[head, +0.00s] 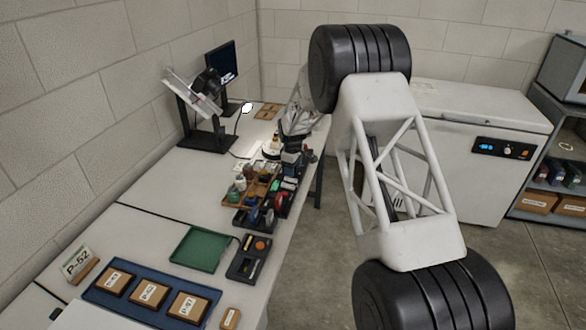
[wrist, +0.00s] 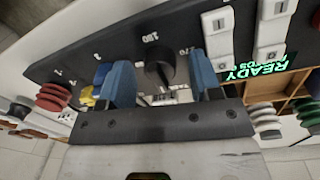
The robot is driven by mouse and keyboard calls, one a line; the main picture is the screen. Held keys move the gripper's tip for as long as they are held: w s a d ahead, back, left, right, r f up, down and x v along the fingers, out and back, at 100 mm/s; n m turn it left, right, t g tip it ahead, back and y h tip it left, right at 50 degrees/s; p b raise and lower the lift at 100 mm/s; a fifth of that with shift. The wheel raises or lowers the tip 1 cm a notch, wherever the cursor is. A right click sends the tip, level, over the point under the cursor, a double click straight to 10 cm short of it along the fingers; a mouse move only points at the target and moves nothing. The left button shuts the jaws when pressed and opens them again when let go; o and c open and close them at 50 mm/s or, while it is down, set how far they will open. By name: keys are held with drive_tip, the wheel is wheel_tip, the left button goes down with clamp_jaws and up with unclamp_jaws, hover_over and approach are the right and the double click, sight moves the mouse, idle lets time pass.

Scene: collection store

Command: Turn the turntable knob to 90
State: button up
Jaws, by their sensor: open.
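The turntable knob (wrist: 160,68) is a black round dial on a dark sloping panel (wrist: 105,48) in the wrist view. A white "180" is printed above it, and another scale mark, partly readable, is to its right. I cannot tell clearly which mark the knob points to. My gripper (wrist: 158,76) is open, with one blue finger to the left of the knob and one to the right. I cannot tell whether either finger touches it. In the head view my gripper (head: 296,122) is small at the bench's far end, and the knob is not distinguishable there.
White rocker switches (wrist: 218,38) and a green "READY" display (wrist: 257,68) lie right of the knob. Red discs (wrist: 52,97) are at left. In the head view, cluttered trays (head: 252,190) stand nearby, and a camera stand (head: 205,120) is behind. The bench's left middle is clear.

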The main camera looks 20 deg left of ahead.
drive_tip(key=c, duration=0.9)
drive_tip(key=shift+c, duration=0.2)
drive_tip(key=shift+m, duration=0.5)
drive_tip(key=m, duration=0.8)
drive_tip(key=shift+w, duration=0.1)
drive_tip(key=m, duration=0.4)
drive_tip(key=shift+m, duration=0.3)
drive_tip(key=m, duration=0.4)
drive_tip(key=shift+g, duration=0.3)
